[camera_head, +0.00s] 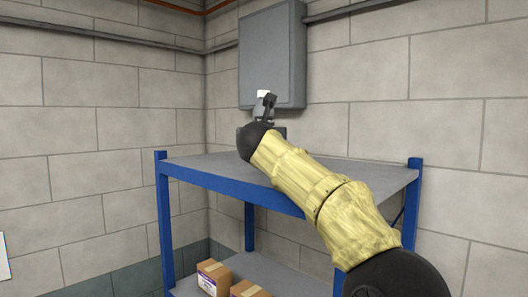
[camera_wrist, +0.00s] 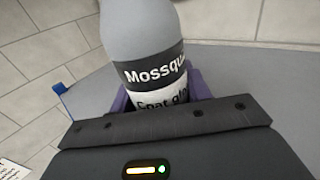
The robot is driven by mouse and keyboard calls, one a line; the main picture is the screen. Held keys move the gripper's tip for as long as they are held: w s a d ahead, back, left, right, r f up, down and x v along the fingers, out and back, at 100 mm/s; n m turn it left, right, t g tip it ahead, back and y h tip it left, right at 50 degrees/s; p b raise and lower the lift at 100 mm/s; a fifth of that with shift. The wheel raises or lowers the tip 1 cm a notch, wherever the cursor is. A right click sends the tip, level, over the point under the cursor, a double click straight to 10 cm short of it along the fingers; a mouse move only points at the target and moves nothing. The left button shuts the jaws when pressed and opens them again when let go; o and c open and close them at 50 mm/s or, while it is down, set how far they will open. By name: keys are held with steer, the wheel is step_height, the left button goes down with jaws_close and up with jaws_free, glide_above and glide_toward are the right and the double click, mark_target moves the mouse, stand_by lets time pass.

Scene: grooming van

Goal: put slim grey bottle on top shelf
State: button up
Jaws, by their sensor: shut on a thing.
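The slim grey bottle (camera_wrist: 140,35) fills the upper middle of the wrist view, with a dark label reading "Mossqu" and a white band below. My gripper (camera_wrist: 160,98) is shut on it, with purple fingers on both sides of the label. In the head view my gripper (camera_head: 268,108) is above the far part of the top shelf (camera_head: 205,163), a grey board in a blue frame. A white tip shows there above the fingers; the rest of the bottle is hard to make out. I cannot tell the gap between bottle and shelf.
The visible top shelf surface looks clear. Blue corner posts (camera_head: 414,165) rise slightly above it. Brown boxes (camera_head: 213,277) stand on the lower shelf (camera_head: 270,268). A grey wall cabinet (camera_head: 272,50) hangs on the block wall behind my gripper.

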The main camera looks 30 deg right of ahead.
steer(key=shift+f, duration=1.85)
steer(key=shift+f, duration=0.1)
steer(key=o, duration=1.2)
steer(key=shift+s, duration=0.1)
steer(key=shift+b+v, duration=1.1)
steer(key=shift+v, duration=1.45)
steer(key=shift+b+v, duration=0.5)
steer(key=shift+v, duration=0.75)
steer(key=shift+b+v, duration=1.1)
steer(key=shift+v, duration=1.1)
